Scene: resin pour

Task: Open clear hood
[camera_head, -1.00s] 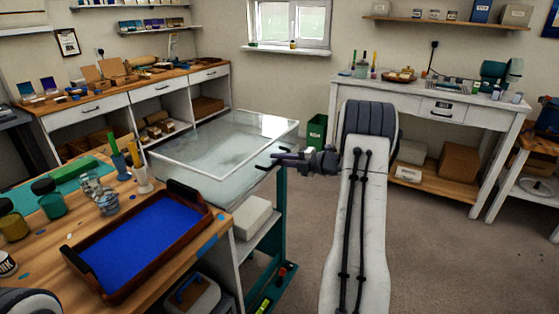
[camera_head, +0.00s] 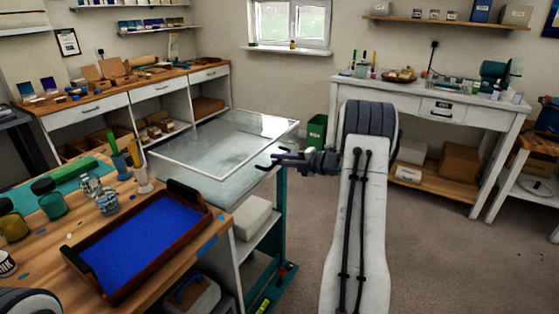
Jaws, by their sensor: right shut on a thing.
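The clear hood (camera_head: 185,167) is a low see-through box with pale edges. It sits on the far end of the workbench, in the middle left of the view. It looks lowered, with its top about level. My right gripper (camera_head: 268,161) reaches in from the right and is shut on the hood's right front edge. The exact contact is small and hard to make out. Only a piece of my left arm shows in the bottom left corner; its gripper is out of view.
A wooden tray with a blue floor (camera_head: 179,277) lies on the near bench, beside jars (camera_head: 53,203) and upright coloured tools (camera_head: 120,160). A white side table (camera_head: 455,118) stands against the back right wall. A green bin (camera_head: 317,130) stands behind my right arm. The carpet at right is clear.

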